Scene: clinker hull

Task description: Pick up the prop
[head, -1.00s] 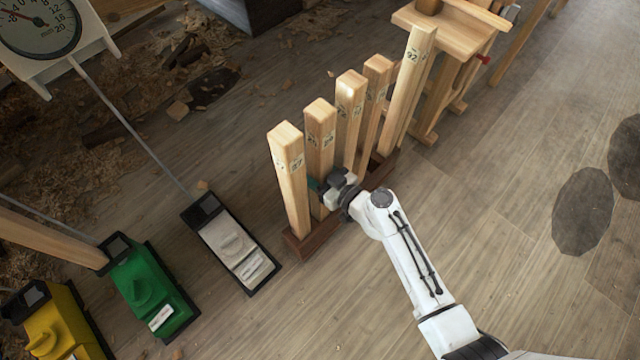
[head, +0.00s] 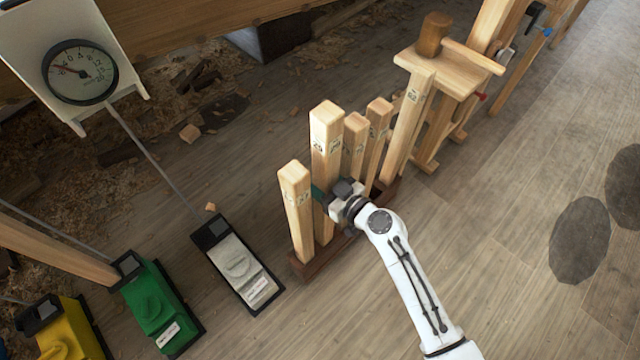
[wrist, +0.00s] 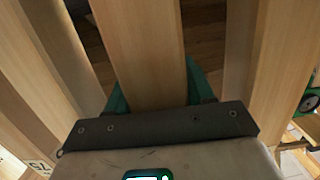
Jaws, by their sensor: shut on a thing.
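The prop (head: 326,140) is a pale square wooden post with a small printed label near its top. It stands upright, its top above those of the posts beside it. My gripper (head: 322,194) reaches in from the right and is shut around the middle of this post. In the wrist view the post (wrist: 142,45) runs between the green fingers of my gripper (wrist: 155,88).
A shorter post (head: 294,205) stands close on the left; other posts (head: 376,125) stand close on the right. A wooden bench (head: 450,75) is behind right. White (head: 238,268), green (head: 155,310) and yellow (head: 62,335) blocks lie left.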

